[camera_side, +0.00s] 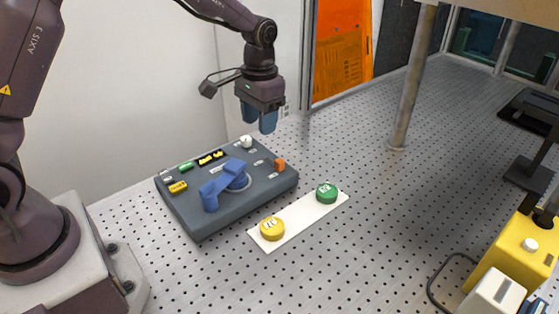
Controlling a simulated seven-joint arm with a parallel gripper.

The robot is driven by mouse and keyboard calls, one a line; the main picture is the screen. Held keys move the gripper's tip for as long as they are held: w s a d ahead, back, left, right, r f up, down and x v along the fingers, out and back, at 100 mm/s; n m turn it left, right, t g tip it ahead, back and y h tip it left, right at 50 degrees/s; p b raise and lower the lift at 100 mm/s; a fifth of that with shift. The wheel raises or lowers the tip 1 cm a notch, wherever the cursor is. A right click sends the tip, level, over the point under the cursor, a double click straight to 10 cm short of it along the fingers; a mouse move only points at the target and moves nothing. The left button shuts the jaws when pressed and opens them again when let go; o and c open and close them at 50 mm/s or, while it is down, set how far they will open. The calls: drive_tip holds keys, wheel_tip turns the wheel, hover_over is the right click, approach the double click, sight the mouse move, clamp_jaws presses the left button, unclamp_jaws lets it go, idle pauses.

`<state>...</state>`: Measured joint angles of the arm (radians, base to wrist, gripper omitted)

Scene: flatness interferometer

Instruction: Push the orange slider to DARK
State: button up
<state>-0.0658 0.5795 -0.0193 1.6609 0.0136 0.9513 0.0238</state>
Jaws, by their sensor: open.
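The orange slider (280,164) is a small orange block near the right end of the dark grey control box (212,220). Its DARK marking is too small to read in the side view. My gripper (259,122) hangs above the far right part of the box, pointing down. Its blue fingers are apart with nothing between them. It is above and behind the slider, not touching it.
The box also carries a blue lever (224,183), a white knob (246,141) and small labels. A white strip (298,218) with a yellow button (272,228) and a green button (326,193) lies in front. A metal post (411,85) stands behind right.

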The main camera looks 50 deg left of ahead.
hover_over(279, 160)
drive_tip(key=s, duration=0.2)
wheel_tip(279, 160, down, 3)
drive_tip(key=w+r, duration=0.1)
drive_tip(key=w, duration=0.1)
drive_tip(key=shift+t, duration=0.3)
wheel_tip(279, 160, down, 12)
drive_tip(key=shift+d+f, duration=0.15)
clamp_jaws()
